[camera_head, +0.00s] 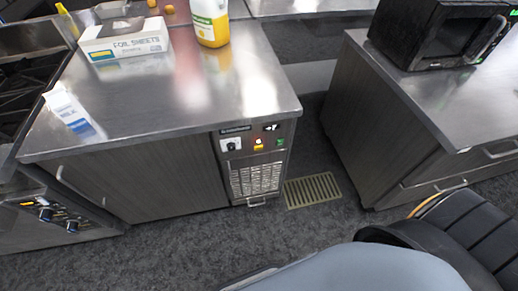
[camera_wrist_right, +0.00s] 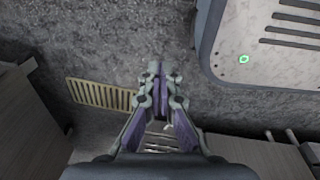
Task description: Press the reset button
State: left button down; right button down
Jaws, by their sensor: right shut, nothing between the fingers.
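A control panel (camera_head: 255,143) is set in the front face of the steel-topped counter, near its right corner. It has a dark knob (camera_head: 231,146) at the left, a small lit orange-red spot (camera_head: 259,141) above a yellow patch in the middle, and a green button (camera_head: 280,142) at the right. The lettering is too small to tell which is the reset button. My right gripper (camera_wrist_right: 160,72) is shut and empty in the right wrist view, seen above the grey floor. The panel's controls are not visible in that view. My left gripper is not in view.
Below the panel is a vent grille (camera_head: 255,178). A floor drain grate (camera_head: 313,190) lies in the gap between this counter and the right counter (camera_head: 375,130), which holds a black microwave (camera_head: 435,35).

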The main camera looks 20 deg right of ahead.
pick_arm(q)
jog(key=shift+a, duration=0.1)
pick_arm(e)
jog(key=shift+d, duration=0.1)
